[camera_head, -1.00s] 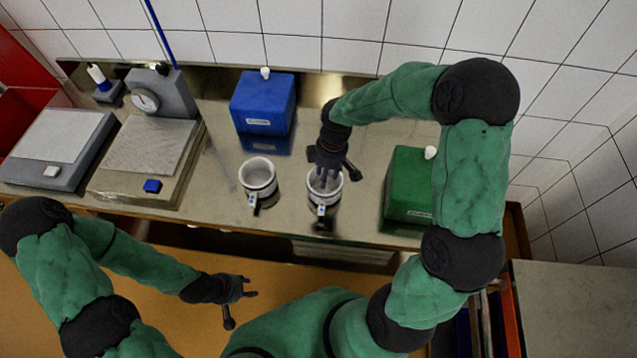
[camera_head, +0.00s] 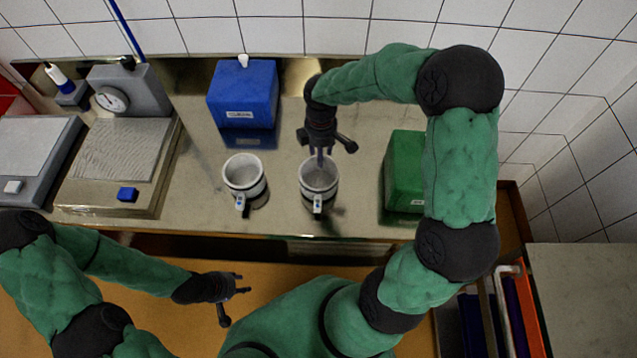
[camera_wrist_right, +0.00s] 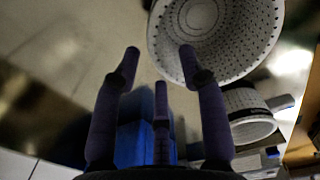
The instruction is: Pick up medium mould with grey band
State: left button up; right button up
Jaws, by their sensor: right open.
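Two white perforated cup-shaped moulds stand upright on the steel counter, each with a dark or grey band and a small tag in front. One is the left mould (camera_head: 240,172); the other is the right mould (camera_head: 318,190). I cannot tell their band colours apart surely. My right gripper (camera_head: 320,158) is open, with its fingers at the back rim of the right mould. In the wrist view the right gripper (camera_wrist_right: 160,62) is empty, and the near mould's perforated inside (camera_wrist_right: 225,35) lies beside one fingertip. The banded other mould (camera_wrist_right: 250,132) is beyond. My left gripper (camera_head: 240,284) is open and empty, off the counter.
A blue box (camera_head: 242,90) stands behind the moulds, and a green box (camera_head: 403,170) stands to the right, partly behind my right arm. A scale with a dial (camera_head: 122,165) is at left. The tiled wall is behind. Counter (camera_head: 200,195) around the left mould is clear.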

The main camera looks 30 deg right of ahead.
aim_at(319, 170)
jog(key=f, duration=0.1)
jog(key=f+b, duration=0.1)
jog(key=f, duration=0.3)
jog(key=shift+w, duration=0.25)
jog(key=shift+r, duration=0.1)
grip_shut()
